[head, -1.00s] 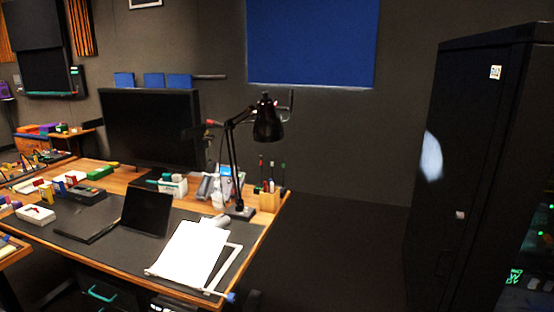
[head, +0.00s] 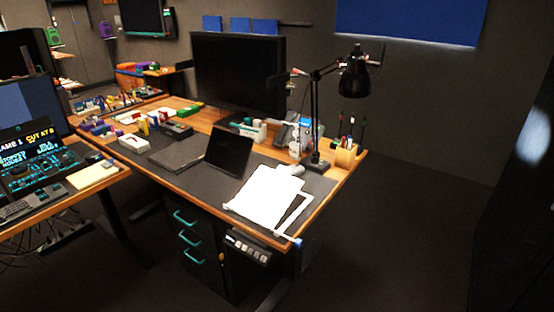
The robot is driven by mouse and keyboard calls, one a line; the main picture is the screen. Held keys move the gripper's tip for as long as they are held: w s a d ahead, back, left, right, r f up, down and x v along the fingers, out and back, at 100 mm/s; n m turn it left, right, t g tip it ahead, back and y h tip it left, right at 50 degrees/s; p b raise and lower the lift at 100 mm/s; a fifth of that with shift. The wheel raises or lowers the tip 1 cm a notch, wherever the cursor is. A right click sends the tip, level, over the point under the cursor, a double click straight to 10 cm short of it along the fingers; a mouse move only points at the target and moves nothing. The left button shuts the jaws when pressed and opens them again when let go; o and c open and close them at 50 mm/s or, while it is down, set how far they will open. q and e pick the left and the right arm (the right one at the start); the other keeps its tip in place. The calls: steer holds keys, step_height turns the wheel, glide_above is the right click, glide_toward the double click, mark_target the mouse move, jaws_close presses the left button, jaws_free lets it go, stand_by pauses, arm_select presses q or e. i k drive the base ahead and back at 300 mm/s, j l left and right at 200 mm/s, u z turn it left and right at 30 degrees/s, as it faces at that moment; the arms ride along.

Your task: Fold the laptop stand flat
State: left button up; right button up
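A dark tilted panel (head: 229,152) stands raised on the desk mat, left of the white papers; it may be the laptop stand, but its supports are hidden. Beside it on the left, a thin dark slab (head: 178,153) lies flat, possibly a closed laptop. I cannot tell for certain which of the two is the stand. Neither of my grippers shows in the head view.
The wooden desk (head: 335,184) also holds a monitor (head: 238,72), a black lamp (head: 354,82), a pen holder (head: 346,155) and white papers (head: 262,197). A second desk with a screen stands at left. A drawer unit (head: 207,253) is below. Floor at right is clear.

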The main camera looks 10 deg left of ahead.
mark_target(267, 196)
steer(key=i+u, duration=0.3)
steer(key=u, duration=0.15)
steer(key=i+l+u, duration=0.25)
steer(key=u, duration=0.2)
